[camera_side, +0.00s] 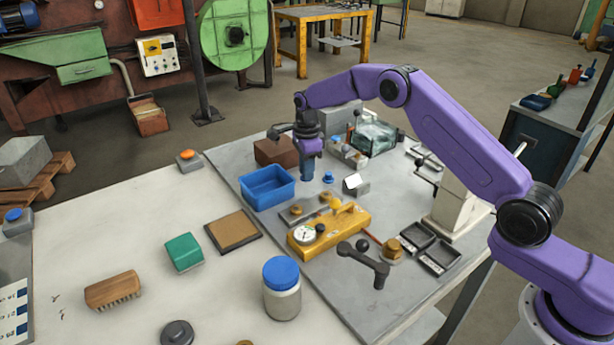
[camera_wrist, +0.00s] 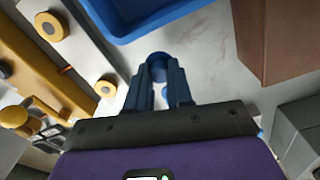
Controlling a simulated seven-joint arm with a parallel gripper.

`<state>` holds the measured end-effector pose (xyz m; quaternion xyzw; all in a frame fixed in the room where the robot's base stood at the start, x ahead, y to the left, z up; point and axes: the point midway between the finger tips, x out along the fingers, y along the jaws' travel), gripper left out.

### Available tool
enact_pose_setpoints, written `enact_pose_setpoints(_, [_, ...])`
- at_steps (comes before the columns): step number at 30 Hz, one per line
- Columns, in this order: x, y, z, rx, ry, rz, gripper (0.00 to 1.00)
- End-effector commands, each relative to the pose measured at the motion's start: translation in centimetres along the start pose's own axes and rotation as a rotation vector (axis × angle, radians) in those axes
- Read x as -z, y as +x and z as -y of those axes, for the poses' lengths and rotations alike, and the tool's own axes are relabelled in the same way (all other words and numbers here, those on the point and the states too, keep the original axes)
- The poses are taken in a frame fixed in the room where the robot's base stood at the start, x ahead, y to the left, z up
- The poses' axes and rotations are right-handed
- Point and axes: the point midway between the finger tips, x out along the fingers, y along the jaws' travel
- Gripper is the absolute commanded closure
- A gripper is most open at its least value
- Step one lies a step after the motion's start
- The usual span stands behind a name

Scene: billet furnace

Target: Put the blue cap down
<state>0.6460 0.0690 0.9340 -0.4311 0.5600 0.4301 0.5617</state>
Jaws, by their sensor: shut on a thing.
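My gripper (camera_side: 307,174) points down over the grey work plate, just right of the blue tray (camera_side: 267,198). In the wrist view my gripper (camera_wrist: 160,75) is shut on the blue cap (camera_wrist: 159,59), which shows between the fingertips. The cap is hard to tell from the blue fingers in the side view. Whether it touches the plate is unclear. A second small blue piece (camera_side: 328,177) stands on the plate right of the gripper.
A brown block (camera_side: 275,151) stands close behind the gripper. A yellow fixture with a dial (camera_side: 330,232) and a grey block with a white face (camera_side: 356,185) stand nearer the front. A jar with a blue lid (camera_side: 282,290) stands at the front. Bare plate surrounds the fingertips.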

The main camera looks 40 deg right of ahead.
Motion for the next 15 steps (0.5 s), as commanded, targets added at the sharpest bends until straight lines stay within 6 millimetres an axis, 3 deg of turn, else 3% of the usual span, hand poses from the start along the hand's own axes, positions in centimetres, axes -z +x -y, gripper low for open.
enact_pose_setpoints(5, [0.1, 2.5, -0.2, -0.005, 0.0, -0.002, 1.0])
enact_pose_setpoints(15, [0.1, 2.8, -0.2, -0.003, 0.0, -0.001, 1.0])
